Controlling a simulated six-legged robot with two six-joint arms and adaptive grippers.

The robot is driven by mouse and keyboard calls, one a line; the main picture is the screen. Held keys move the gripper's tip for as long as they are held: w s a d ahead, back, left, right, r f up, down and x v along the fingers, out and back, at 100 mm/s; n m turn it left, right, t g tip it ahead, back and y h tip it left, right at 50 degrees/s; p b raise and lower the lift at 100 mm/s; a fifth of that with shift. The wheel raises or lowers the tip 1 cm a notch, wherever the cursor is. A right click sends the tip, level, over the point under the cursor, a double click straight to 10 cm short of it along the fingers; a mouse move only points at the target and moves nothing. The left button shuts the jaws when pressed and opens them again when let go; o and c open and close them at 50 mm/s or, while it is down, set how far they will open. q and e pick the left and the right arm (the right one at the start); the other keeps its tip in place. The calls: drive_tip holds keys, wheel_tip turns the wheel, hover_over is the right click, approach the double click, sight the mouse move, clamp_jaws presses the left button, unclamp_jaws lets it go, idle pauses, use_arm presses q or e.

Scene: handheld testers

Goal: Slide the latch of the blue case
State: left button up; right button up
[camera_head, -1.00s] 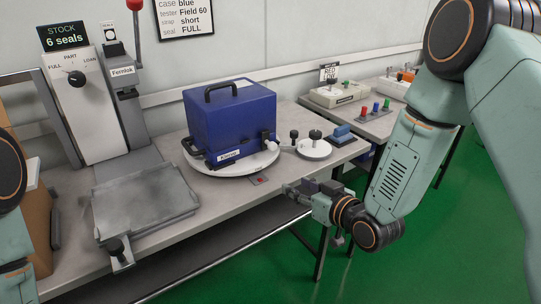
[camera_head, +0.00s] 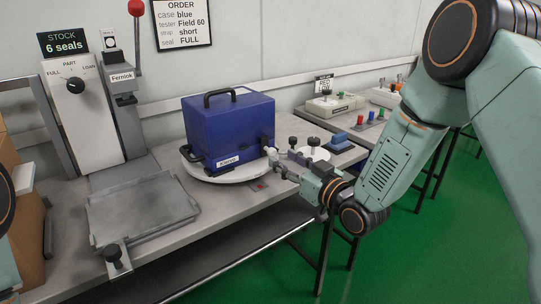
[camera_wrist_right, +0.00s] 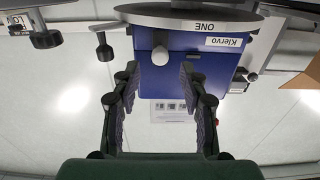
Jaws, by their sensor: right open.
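The blue case (camera_head: 230,128) stands upright on a white round turntable (camera_head: 212,174), with a black handle on top and a "Klervo" label low on its front. A pale rounded knob (camera_head: 271,153) shows at its lower right; I cannot tell for certain that it is the latch. My right gripper (camera_head: 281,166) is just right of and in front of the case, close to this knob. In the right wrist view, upside down, the right gripper (camera_wrist_right: 160,75) is open and empty, the pale knob (camera_wrist_right: 160,55) showing between its fingertips against the blue case (camera_wrist_right: 190,78). My left gripper is out of view.
The table's front edge runs below my right gripper.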

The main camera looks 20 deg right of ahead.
sight(274, 153)
drive_tip(key=b+x, duration=0.1)
drive_tip(key=x, duration=0.4)
drive_tip(key=shift+w+a+b, duration=0.15)
drive_tip(key=shift+w+b, duration=0.15)
drive_tip(key=shift+w, duration=0.15)
clamp_jaws()
idle(0.4)
